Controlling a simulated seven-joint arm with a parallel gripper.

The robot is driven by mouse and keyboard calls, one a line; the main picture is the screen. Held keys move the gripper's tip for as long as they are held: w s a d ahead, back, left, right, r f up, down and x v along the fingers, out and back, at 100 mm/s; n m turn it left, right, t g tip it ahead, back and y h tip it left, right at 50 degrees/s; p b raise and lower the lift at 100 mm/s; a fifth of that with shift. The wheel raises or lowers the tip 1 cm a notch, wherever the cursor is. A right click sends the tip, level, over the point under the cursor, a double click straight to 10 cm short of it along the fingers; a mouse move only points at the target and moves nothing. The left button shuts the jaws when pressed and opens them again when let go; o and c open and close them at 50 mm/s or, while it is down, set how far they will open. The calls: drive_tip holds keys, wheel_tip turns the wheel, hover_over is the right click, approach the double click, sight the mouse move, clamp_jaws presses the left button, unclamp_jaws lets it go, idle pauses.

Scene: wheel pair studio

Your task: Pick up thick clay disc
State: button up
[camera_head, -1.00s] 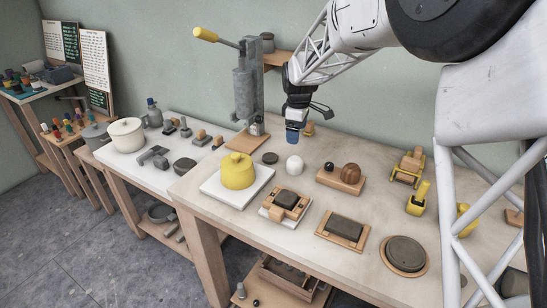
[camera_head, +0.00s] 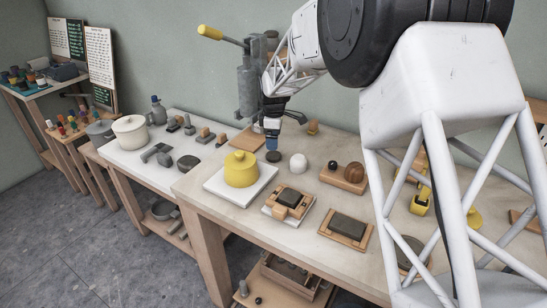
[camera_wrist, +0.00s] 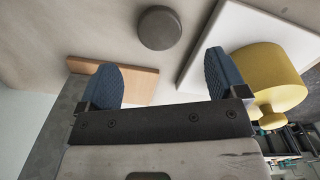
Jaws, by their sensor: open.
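The thick clay disc, a small dark grey round puck (camera_head: 273,157), lies flat on the pale table beside the white ball. In the wrist view the disc (camera_wrist: 160,28) sits ahead of the fingertips, roughly centred between them. My gripper (camera_head: 271,141) is just above the disc, pointing down at a slant. In the wrist view my gripper (camera_wrist: 163,78) has its two blue pads wide apart with nothing between them.
A yellow lidded pot (camera_head: 240,171) on a white slab (camera_head: 216,190) stands to the left. A white ball (camera_head: 298,162) is close on the right. A lever press (camera_head: 247,92) and wooden board (camera_head: 246,141) stand behind.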

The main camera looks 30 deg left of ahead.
sight(274, 154)
drive_tip(key=shift+f, duration=0.9)
drive_tip(key=shift+f, duration=2.55)
drive_tip(key=c, duration=1.1)
drive_tip(key=shift+o, duration=0.2)
wheel_tip(274, 154, up, 10)
